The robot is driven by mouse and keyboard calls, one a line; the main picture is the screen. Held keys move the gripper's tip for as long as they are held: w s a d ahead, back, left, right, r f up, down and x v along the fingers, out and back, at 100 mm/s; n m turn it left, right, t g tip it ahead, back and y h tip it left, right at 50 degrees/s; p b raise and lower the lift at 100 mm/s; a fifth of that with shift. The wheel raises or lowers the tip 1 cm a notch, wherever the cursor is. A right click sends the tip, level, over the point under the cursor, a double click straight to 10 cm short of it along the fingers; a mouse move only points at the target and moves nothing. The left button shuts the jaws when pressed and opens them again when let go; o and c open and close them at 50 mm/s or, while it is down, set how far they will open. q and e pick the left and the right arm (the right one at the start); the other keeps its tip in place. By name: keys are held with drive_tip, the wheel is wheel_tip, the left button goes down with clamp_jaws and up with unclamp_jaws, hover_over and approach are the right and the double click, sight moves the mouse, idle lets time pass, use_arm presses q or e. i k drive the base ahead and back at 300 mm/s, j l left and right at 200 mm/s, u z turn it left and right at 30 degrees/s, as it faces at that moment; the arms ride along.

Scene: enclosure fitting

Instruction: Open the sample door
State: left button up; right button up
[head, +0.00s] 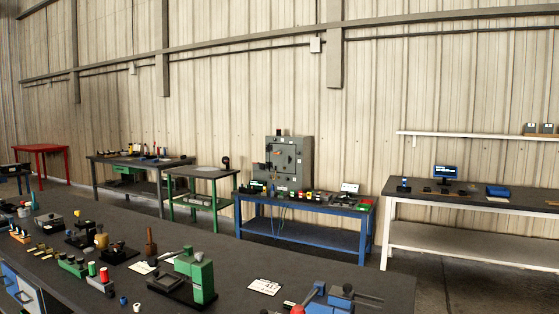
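A grey metal enclosure (304,152) stands at the back of a blue workbench (300,204), against the corrugated wall. Its front carries a door or panel (284,160) with small dark fittings. At this distance I cannot tell whether that door is fully closed, or which part is the sample door. Neither of my grippers is in view.
A long dark bench (230,250) crosses the foreground with a green press (198,275), a blue vise (330,300) and several small parts. Beyond it stand a green-framed table (203,172) and a white bench (440,238). Some floor shows at the right.

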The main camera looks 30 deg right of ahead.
sight(281, 161)
drive_tip(key=z, duration=1.75)
drive_tip(key=i+l+z, duration=0.1)
drive_tip(key=l, duration=0.3)
drive_tip(key=i+l, duration=0.2)
drive_tip(key=l, duration=0.2)
drive_tip(key=i+l+z, duration=0.15)
drive_tip(key=l, duration=0.25)
drive_tip(key=i+l+z, duration=0.1)
drive_tip(key=l, duration=0.25)
drive_tip(key=i+l, duration=0.15)
drive_tip(key=i, duration=0.3)
drive_tip(key=i+l, duration=0.15)
drive_tip(key=i, duration=0.3)
drive_tip(key=i+l+u, duration=0.1)
drive_tip(key=i, duration=0.35)
drive_tip(key=i+l+u, duration=0.15)
drive_tip(key=i, duration=1.25)
drive_tip(key=i+u, duration=0.35)
drive_tip(key=i, duration=0.35)
drive_tip(key=i+l+u, duration=0.3)
drive_tip(key=i, duration=0.4)
drive_tip(key=i+j+u, duration=0.15)
drive_tip(key=i+u, duration=0.25)
drive_tip(key=i+j+u, duration=0.15)
drive_tip(key=u, duration=0.25)
drive_tip(key=i+u, duration=0.4)
drive_tip(key=i+l+u, duration=0.15)
drive_tip(key=u, duration=0.25)
drive_tip(key=i, duration=0.05)
